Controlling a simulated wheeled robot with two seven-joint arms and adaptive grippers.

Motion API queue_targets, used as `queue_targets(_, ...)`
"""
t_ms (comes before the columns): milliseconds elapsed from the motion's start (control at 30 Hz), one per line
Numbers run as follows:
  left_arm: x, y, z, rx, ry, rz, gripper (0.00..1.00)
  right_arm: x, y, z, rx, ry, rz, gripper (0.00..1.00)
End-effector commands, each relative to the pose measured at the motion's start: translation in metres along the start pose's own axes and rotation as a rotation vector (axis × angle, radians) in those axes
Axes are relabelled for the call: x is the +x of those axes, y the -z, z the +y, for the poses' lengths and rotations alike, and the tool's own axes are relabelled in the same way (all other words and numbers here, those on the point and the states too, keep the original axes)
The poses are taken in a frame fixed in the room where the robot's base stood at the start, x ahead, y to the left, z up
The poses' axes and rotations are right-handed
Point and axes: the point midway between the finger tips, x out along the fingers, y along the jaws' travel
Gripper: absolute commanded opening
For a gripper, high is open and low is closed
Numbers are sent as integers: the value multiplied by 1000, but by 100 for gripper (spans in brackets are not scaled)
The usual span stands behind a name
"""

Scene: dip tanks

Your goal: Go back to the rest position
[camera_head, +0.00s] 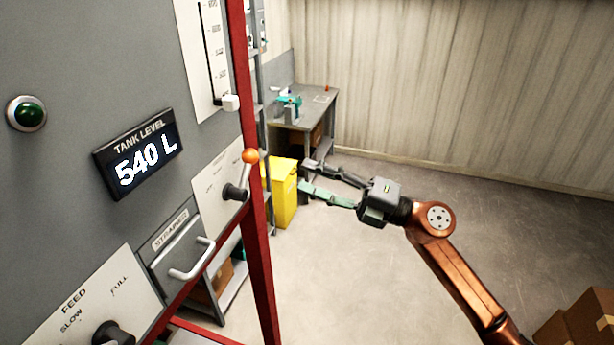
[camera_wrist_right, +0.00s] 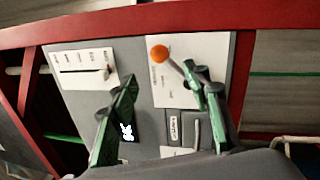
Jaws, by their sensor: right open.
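My right gripper (camera_head: 307,176) is open and empty, in the air to the right of the control panel (camera_head: 80,60) and its red frame post. Its fingers point left toward the panel side. In the right wrist view the spread fingers (camera_wrist_right: 162,82) face the panel; the right-hand finger overlaps the lower part of the orange-knobbed lever (camera_wrist_right: 159,53). In the head view the lever's orange ball (camera_head: 250,156) shows a clear gap from the fingers. I cannot see my left gripper.
The panel carries a display (camera_head: 140,155) reading 540 L, a green lamp (camera_head: 27,113), a strainer handle (camera_head: 193,262) and a feed knob (camera_head: 113,334). A yellow bin (camera_head: 283,192) and a workbench (camera_head: 305,120) stand behind. Cardboard boxes (camera_head: 590,318) sit at lower right. Open floor lies between.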

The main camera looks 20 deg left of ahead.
Motion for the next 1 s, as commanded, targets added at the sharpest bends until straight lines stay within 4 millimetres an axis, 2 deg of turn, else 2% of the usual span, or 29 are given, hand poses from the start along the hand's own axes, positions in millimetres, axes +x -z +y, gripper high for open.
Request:
queue_targets(233, 0, 0, 0, 0, 0, 0, 40, 3, 0, 0, 0, 0, 1, 44)
queue_targets(367, 0, 0, 0, 0, 0, 0, 40, 14, 1, 1, 0, -2, 3, 44)
queue_targets(800, 0, 1, 2, 0, -2, 1, 40, 92, 1, 1, 0, -2, 2, 44)
queue_targets(1000, 0, 1, 2, 0, -2, 1, 40, 115, 1, 1, -1, -1, 1, 44)
